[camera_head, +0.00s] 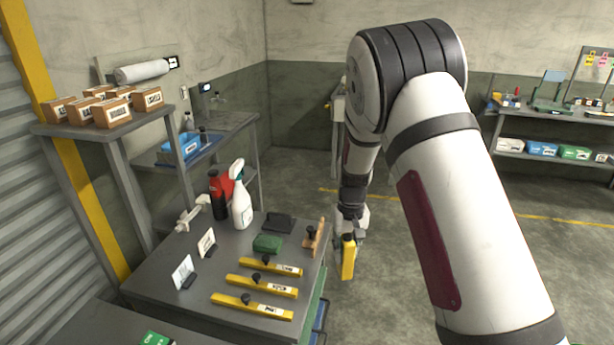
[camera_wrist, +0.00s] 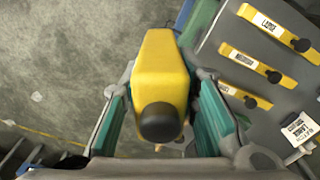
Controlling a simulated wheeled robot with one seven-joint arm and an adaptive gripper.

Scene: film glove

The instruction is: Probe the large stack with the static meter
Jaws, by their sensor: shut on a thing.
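My gripper (camera_head: 350,238) is shut on a yellow block-shaped tool with a black round knob (camera_head: 348,260), which looks like the static meter. In the wrist view the tool (camera_wrist: 160,75) sits between the two green-lined fingers, knob towards the camera. It hangs in the air just right of the grey workbench (camera_head: 180,262). Three yellow labelled bars with black knobs lie on the bench. The frontmost bar (camera_head: 250,307), also in the wrist view (camera_wrist: 268,28), carries a label that may read "LARGE". I cannot tell for sure which thing is the large stack.
A white spray bottle (camera_head: 242,200), a dark bottle (camera_head: 217,195), a green block (camera_head: 268,243), a wooden stand (camera_head: 314,238) and two upright cards (camera_head: 183,273) occupy the bench. Small cardboard boxes (camera_head: 110,112) sit on the left shelf. Floor right of the bench is clear.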

